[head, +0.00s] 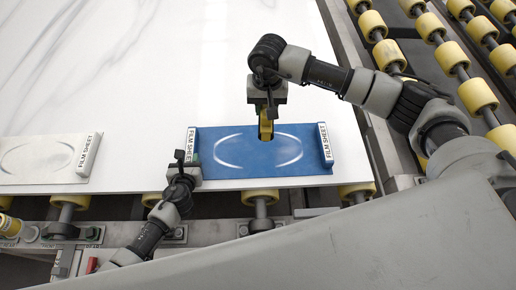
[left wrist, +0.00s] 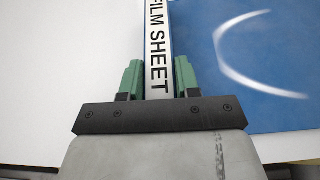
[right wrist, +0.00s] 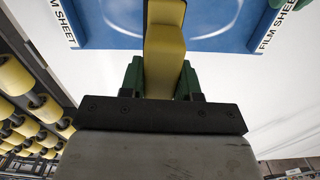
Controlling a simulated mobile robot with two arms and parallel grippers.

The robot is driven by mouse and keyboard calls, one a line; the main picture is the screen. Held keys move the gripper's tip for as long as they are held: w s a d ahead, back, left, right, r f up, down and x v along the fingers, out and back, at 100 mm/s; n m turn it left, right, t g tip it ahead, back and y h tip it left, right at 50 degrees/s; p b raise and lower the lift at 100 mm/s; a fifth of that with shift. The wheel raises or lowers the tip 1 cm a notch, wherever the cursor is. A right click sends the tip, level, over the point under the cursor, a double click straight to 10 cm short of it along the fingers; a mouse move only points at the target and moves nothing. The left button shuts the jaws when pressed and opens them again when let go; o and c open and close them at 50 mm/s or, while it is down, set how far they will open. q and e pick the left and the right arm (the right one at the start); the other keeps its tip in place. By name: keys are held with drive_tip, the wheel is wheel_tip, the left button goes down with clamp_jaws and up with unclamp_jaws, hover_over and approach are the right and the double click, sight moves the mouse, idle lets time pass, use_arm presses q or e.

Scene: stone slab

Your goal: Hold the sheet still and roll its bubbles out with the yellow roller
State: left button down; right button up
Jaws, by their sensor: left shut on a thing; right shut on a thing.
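The blue film sheet (head: 290,166) lies flat near the slab's front edge, with a white labelled bar at each end. Pale curved bubble outlines (head: 230,150) show on it. My left gripper (head: 183,163) is shut on the left end bar (head: 191,143); in the left wrist view the bar (left wrist: 157,45) stands between its green fingers. My right gripper (head: 267,108) is shut on the yellow roller (head: 266,127), over the sheet's far middle part. The roller (right wrist: 165,45) also shows in the right wrist view. I cannot tell whether it touches the sheet.
The stone slab (head: 150,60) is white and clear behind the sheet. A pale second film sheet (head: 40,160) lies to the left with its own labelled bar. Yellow conveyor rollers (head: 478,95) run along the right, and more sit below the slab's front edge.

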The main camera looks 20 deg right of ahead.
drive_tip(key=d, duration=0.9)
drive_tip(key=shift+s+d, duration=0.35)
wheel_tip(320, 180, down, 11)
drive_tip(key=shift+r, duration=0.2)
idle(0.7)
drive_tip(key=shift+f, duration=1)
idle(0.4)
drive_tip(key=shift+a, duration=0.1)
